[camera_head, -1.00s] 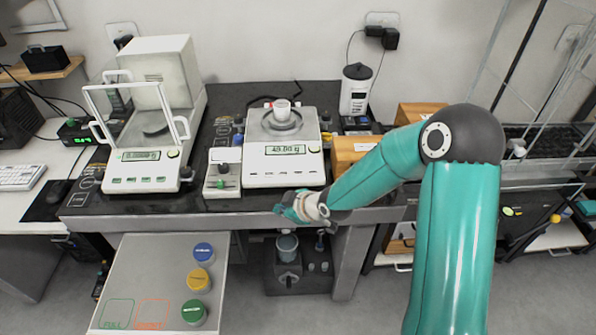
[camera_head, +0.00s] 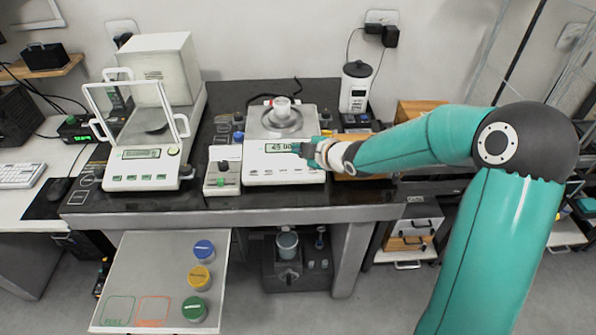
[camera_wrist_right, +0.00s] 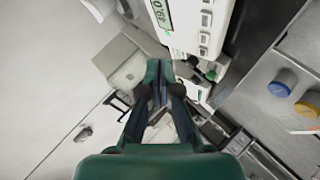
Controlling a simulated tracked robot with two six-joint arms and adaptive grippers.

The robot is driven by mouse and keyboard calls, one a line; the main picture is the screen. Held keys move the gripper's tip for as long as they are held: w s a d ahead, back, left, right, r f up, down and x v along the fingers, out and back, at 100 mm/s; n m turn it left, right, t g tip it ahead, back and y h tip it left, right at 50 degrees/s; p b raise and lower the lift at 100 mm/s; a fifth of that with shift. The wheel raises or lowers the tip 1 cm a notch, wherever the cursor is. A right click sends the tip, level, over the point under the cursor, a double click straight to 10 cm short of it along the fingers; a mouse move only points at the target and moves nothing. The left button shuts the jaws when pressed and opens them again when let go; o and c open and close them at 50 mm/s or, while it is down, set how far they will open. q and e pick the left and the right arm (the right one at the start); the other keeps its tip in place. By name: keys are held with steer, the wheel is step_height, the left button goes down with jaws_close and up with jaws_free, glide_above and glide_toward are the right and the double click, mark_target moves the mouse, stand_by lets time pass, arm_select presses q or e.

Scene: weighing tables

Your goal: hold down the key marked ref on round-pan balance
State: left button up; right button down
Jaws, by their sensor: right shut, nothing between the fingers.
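The round-pan balance (camera_head: 262,172) stands on the dark-topped table in the head view, with a small white cup on its round pan (camera_head: 283,122). Its display reads about 49 g and is partly covered by my right gripper (camera_head: 303,150). The balance's front panel with a row of small keys (camera_wrist_right: 205,20) also shows at the top of the right wrist view. The key markings are too small to read. My right gripper is shut and empty, its tips over the right part of the front panel. I cannot tell contact. My left gripper is out of view.
A draft-shield balance (camera_head: 140,175) stands to the left, with a small grey control box (camera_head: 223,170) between the two. A lidded white container (camera_head: 355,88) stands behind right. A low tray (camera_head: 150,262) with several coloured-lid jars is in front.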

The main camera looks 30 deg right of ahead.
mark_target(298, 171)
steer(key=f+b, duration=0.1)
steer(key=f, duration=0.1)
steer(key=w+f+b, duration=0.1)
steer(key=f, duration=0.1)
steer(key=d+f+b, duration=0.1)
steer(key=f, duration=0.1)
steer(key=shift+w+f, duration=0.3)
steer(key=shift+w+d+f+b, duration=0.15)
steer(key=shift+w+f+b, duration=0.05)
steer(key=shift+f+b, duration=0.5)
steer(key=shift+r, duration=0.15)
stand_by(0.3)
steer(key=shift+w+f+b, duration=0.1)
steer(key=shift+f+b, duration=0.25)
steer(key=shift+b, duration=0.15)
steer(key=shift+d+f+b, duration=0.1)
steer(key=shift+f+b, duration=0.3)
steer(key=shift+b, duration=0.05)
stand_by(0.6)
stand_by(2.7)
steer(key=shift+r+p, duration=0.3)
steer(key=shift+r, duration=0.5)
steer(key=shift+r, duration=0.1)
